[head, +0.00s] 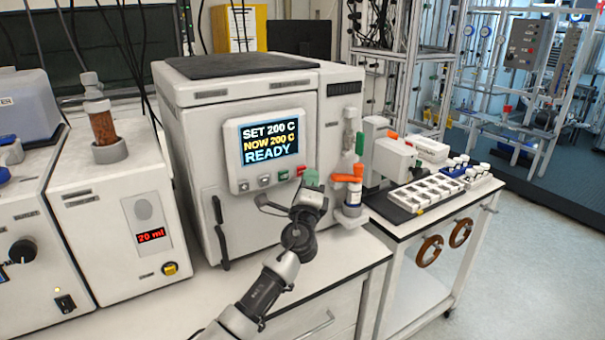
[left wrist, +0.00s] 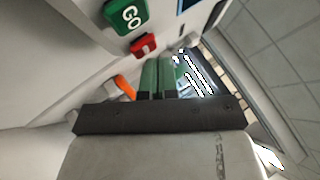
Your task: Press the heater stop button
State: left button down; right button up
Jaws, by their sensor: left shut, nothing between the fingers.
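The heater (head: 245,115) is a white cabinet. Its screen (head: 270,141) reads "SET 200 C, NOW 200 C, READY". Below the screen is a row of buttons: two greyish ones, a green one (head: 283,176) and a red one (head: 301,170) at the right end. In the left wrist view the green button (left wrist: 126,15) reads "GO", and the red button (left wrist: 144,45) has lettering that I cannot fully read. My left gripper (head: 311,178) is shut and empty, its green fingertips just below the red button. In the left wrist view the fingertips (left wrist: 158,62) appear apart from the red button.
A clear vial with an orange valve (head: 352,185) stands just right of my left gripper. A black handle (head: 220,235) is on the cabinet door. A white unit with a "20 ml" readout (head: 151,236) stands left. A cart with a vial tray (head: 428,192) stands right.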

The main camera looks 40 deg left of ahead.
pick_arm(q)
jog(key=shift+w+a, duration=0.15)
jog(key=shift+a, duration=0.2)
dwell(0.7)
jog(key=shift+d, duration=0.1)
jog(key=shift+s+d, duration=0.35)
jog(key=shift+d, duration=0.3)
jog(key=shift+s+d, duration=0.3)
jog(key=shift+d, duration=0.45)
jog(key=shift+s+d, duration=0.35)
jog(key=shift+d, duration=0.45)
jog(key=shift+s+d, duration=0.3)
jog(key=shift+d, duration=0.45)
